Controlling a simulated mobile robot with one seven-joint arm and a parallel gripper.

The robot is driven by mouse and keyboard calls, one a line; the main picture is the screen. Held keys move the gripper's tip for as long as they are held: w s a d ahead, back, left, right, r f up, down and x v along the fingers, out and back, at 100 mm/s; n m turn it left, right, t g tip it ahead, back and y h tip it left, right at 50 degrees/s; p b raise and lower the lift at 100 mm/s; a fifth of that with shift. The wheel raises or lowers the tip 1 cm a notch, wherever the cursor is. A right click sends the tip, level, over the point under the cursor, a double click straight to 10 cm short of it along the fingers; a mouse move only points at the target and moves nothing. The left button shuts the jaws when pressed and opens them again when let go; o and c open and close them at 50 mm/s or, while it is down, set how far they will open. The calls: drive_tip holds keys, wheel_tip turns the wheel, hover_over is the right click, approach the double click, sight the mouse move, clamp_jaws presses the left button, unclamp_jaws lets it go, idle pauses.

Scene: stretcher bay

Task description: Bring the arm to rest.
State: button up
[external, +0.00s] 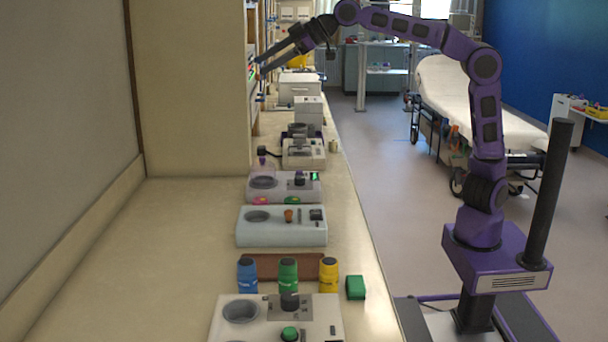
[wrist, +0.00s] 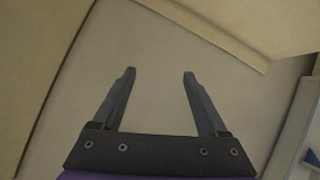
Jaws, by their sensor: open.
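My gripper (wrist: 160,75) is open and empty in the wrist view, its two dark fingers apart. In the external view my purple arm reaches up and to the left over the counter, and my gripper (external: 260,68) is near the beige wall column and the shelf edge, high above the counter. I cannot tell if it touches the shelf.
Several devices line the counter (external: 150,230), including a grey unit (external: 265,233). Blue (external: 247,275), green (external: 288,275) and yellow (external: 328,274) bottles stand near a green block (external: 356,287). A stretcher (external: 450,95) is at the back right. The floor between is clear.

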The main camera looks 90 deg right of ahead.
drive_tip(key=s+a+r+m+t+y+b, duration=0.25)
drive_tip(key=s+a+r+y, duration=0.2)
drive_tip(key=a+r, duration=0.5)
drive_tip(key=s+a+r+m+t+y+b, duration=0.1)
drive_tip(key=s+a+r+m+t+y, duration=0.4)
drive_tip(key=r, duration=0.8)
drive_tip(key=d+f+g+h+p, duration=0.2)
drive_tip(key=d+f+g+p, duration=0.3)
drive_tip(key=d+f, duration=0.95)
drive_tip(key=s+a+f+n+g+h+p, duration=0.2)
drive_tip(key=s+f+g+h, duration=0.1)
drive_tip(key=s+f, duration=1)
drive_tip(key=s+a+f+n+g+h+p, duration=0.2)
drive_tip(key=s+f+g, duration=0.3)
drive_tip(key=s+f, duration=0.8)
wheel_tip(320, 180, down, 5)
drive_tip(key=shift+a+f+h, duration=0.1)
drive_tip(key=shift+a+h, duration=0.35)
drive_tip(key=shift+a, duration=0.2)
